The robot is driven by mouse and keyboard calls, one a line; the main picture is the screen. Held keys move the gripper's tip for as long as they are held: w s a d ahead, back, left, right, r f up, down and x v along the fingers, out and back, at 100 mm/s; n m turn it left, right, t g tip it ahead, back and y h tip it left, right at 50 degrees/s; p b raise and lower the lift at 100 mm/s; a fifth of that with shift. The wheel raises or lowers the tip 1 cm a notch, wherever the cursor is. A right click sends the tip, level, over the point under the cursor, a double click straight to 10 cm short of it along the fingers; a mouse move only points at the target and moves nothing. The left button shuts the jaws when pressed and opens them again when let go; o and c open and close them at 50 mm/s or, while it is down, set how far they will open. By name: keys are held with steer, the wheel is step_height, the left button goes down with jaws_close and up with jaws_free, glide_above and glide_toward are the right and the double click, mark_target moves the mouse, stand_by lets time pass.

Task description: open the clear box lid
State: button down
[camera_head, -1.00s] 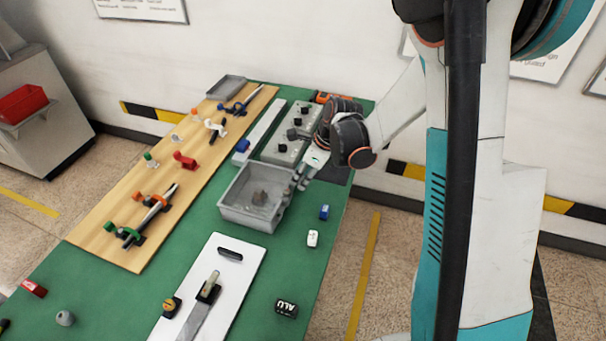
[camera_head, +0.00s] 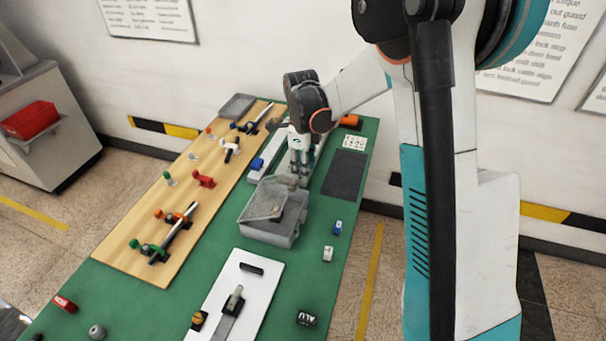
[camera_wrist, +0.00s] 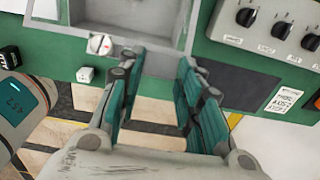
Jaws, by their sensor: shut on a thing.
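The grey box (camera_head: 268,236) stands on the green bench in the head view. Its clear lid (camera_head: 262,205) is tilted up from the box, and a dark item shows faintly inside. My gripper (camera_head: 299,178) points down at the lid's raised far edge and is shut on the lid. In the wrist view the box (camera_wrist: 186,28) shows at the top, beyond my gripper's teal-padded fingers (camera_wrist: 153,98). The fingers stand apart there, and the contact with the clear lid is hard to make out.
A wooden board (camera_head: 128,236) with clamps and tools lies left of the box. A white board (camera_head: 262,290) is in front. A control box with knobs (camera_wrist: 275,20) shows in the wrist view.

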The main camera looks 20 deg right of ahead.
steer(key=w+a+r+g+h+p, duration=0.1)
steer(key=w+a+r, duration=0.2)
steer(key=w+a, duration=0.2)
steer(key=w+a+r+h+p, duration=0.1)
steer(key=w+a+r+p, duration=0.1)
steer(key=w+a, duration=0.3)
steer(key=shift+a+r+g, duration=0.4)
steer(key=shift+a+r, duration=0.35)
steer(key=shift+a, duration=1.35)
steer(key=c, duration=1.1)
jaws_free()
steer(key=shift+w, duration=0.15)
steer(key=v, duration=1.2)
steer(key=shift+a, duration=0.15)
